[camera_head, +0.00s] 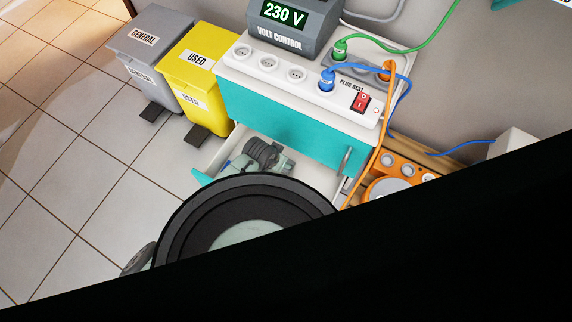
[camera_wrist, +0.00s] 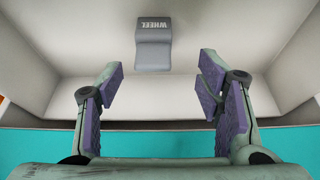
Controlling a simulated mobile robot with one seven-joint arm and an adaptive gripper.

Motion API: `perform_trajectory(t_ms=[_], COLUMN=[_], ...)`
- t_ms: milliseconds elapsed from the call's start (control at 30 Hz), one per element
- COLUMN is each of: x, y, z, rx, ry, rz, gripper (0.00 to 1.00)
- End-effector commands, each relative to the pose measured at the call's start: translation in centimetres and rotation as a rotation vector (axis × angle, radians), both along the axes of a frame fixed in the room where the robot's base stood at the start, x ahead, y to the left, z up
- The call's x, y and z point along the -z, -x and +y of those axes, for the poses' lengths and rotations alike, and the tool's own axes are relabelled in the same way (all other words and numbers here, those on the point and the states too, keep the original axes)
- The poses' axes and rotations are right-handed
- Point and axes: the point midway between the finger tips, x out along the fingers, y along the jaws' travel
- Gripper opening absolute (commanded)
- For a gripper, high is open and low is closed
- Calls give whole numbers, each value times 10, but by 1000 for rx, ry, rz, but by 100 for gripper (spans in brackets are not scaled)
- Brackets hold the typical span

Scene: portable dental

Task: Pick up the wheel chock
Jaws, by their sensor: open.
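The wheel chock is a grey wedge-like block (camera_wrist: 153,46) with "WHEEL" on its top. In the head view my gripper (camera_head: 268,160) is over the open drawer (camera_head: 212,150); I cannot make out the chock there.
The drawer belongs to a teal cabinet (camera_head: 290,130) with sockets, cables and a volt control box (camera_head: 292,30) on top. A yellow bin (camera_head: 197,75) and a grey bin (camera_head: 150,45) stand to its left. Tiled floor (camera_head: 70,170) is clear at left. My arm hides the lower right.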

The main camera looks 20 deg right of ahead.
Motion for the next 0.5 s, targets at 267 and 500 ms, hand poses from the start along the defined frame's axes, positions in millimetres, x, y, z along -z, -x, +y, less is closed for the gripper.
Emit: perform_trajectory(t_ms=[267,500], x=[25,58], y=[-6,-10], z=[-9,-23], rx=[1,3], ry=[0,-2], rz=[0,1], gripper=[60,60])
